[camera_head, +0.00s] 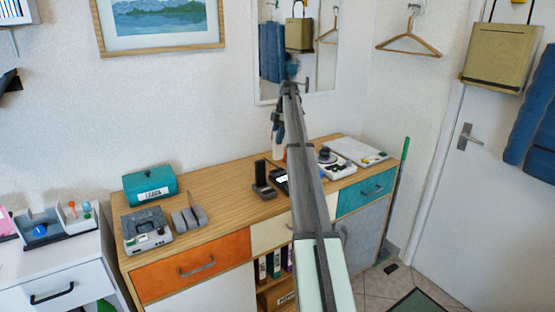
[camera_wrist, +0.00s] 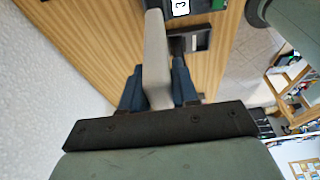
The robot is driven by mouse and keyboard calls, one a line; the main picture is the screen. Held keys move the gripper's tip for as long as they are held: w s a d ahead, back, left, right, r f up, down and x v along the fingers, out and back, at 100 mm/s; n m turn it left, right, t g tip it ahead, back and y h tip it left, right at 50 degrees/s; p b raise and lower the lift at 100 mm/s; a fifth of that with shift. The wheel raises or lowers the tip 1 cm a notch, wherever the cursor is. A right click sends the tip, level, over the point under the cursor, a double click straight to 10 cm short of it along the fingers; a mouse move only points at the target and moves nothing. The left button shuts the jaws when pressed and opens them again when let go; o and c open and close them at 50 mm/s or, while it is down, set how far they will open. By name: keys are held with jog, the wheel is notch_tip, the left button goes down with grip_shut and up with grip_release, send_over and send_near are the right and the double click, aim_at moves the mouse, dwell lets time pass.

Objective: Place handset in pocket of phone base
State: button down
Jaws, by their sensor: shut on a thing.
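My gripper (camera_wrist: 158,82) is shut on a long pale grey handset (camera_wrist: 156,50), with a dark blue finger on either side of it. The handset points away from the wrist, over the wooden top. Beyond it in the wrist view is a dark base (camera_wrist: 190,42) with a recessed pocket, beside a dark part with a white label reading 3 (camera_wrist: 182,6). The handset overlaps this base in the picture; I cannot tell whether they touch.
The wooden sideboard (camera_head: 215,192) also holds a teal box (camera_head: 150,185), a grey device (camera_head: 147,231), a grey slotted holder (camera_head: 189,217), a black upright stand (camera_head: 262,178) and a white device (camera_head: 336,165). A mirror (camera_head: 318,70) hangs behind. Bare wood lies left of the black stand.

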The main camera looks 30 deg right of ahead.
aim_at(277, 152)
jog(key=shift+f, duration=3.75)
jog(key=shift+f, duration=0.1)
jog(key=c, duration=0.8)
grip_release()
jog(key=shift+c, duration=0.2)
jog(key=v, duration=1.2)
jog(key=shift+a, duration=0.1)
